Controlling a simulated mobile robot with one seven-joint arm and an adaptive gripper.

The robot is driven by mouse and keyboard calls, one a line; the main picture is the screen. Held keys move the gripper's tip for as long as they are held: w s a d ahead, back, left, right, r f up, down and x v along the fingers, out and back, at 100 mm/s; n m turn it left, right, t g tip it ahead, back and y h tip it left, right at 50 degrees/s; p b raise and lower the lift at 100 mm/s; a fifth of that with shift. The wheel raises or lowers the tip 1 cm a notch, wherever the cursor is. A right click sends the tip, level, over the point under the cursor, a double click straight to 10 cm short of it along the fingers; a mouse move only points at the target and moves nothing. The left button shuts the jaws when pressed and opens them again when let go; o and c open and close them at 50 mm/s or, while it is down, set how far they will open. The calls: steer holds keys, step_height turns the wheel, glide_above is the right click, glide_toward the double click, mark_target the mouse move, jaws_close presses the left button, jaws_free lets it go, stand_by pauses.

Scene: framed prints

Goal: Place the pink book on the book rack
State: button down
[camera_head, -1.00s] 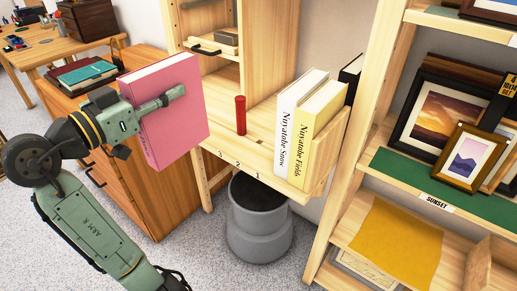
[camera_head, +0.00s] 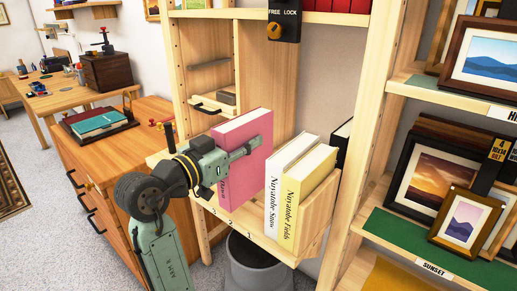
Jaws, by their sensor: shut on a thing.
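The pink book (camera_head: 240,127) is upright over the wooden book rack (camera_head: 305,240), left of the white book (camera_head: 280,200). A gap separates it from the white book. My gripper (camera_head: 248,147) is shut on the pink book, its fingers across the near cover. The book's lower edge is at about the shelf surface; I cannot tell whether it rests there. The yellow book (camera_head: 310,198) stands upright against the rack's right end, with a black book (camera_head: 342,142) behind it. The red cylinder seen earlier is hidden, probably behind the pink book.
A grey bin (camera_head: 262,272) stands below the rack. An orange wooden cabinet (camera_head: 105,175) with a teal book (camera_head: 100,124) on top is at the left. The shelf of framed prints (camera_head: 425,175) stands close on the right. A black lock box (camera_head: 284,22) hangs above.

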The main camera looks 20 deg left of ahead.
mark_target(271, 144)
steer(key=shift+w+d+f, duration=0.1)
steer(key=shift+w+d, duration=1.1)
steer(key=shift+f+p, duration=0.5)
steer(key=shift+f, duration=1.25)
steer(key=c, duration=1.6)
jaws_free()
steer(key=shift+f, duration=0.25)
steer(key=shift+c, duration=0.2)
steer(key=o, duration=0.5)
steer(key=shift+r, duration=0.1)
steer(key=shift+c, duration=0.2)
